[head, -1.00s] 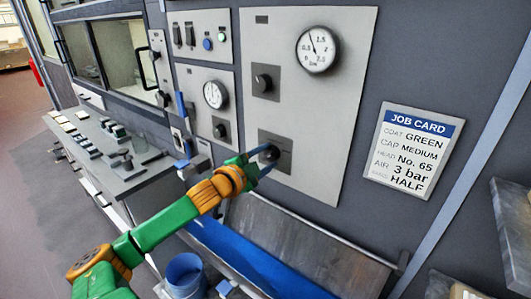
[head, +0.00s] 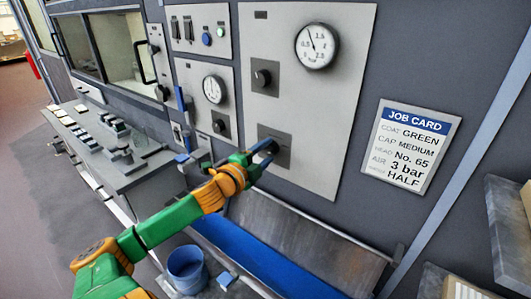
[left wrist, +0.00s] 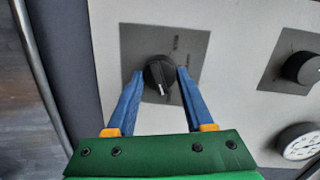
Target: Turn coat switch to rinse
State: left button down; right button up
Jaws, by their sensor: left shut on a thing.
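A dark round knob (left wrist: 158,76) on a grey square plate (left wrist: 190,45) sits between the blue fingertips of my left gripper (left wrist: 160,74) in the left wrist view. The gripper is shut on it. The knob's white pointer mark faces the bottom of that picture, slightly right. Small lettering on the plate is too small to read. In the head view the same plate (head: 284,160) is low on the large light panel, and my left gripper (head: 265,151) reaches it from the left, partly hiding the knob. My right gripper is not in view.
Above are another knob (head: 262,77) and a round gauge (head: 316,47). A job card (head: 389,170) at the right reads coat GREEN. Below are a blue-lined trough (head: 240,250) and a blue bucket (head: 187,268). A bench (head: 150,170) with small items stands left.

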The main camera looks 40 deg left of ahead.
pick_arm(q)
jog(key=c, duration=0.5)
grip_release()
jog(key=shift+c, duration=0.2)
jog(key=shift+o, duration=1.3)
jog(key=shift+w+f, duration=0.1)
jog(key=v, duration=0.7)
jog(key=shift+f, duration=0.1)
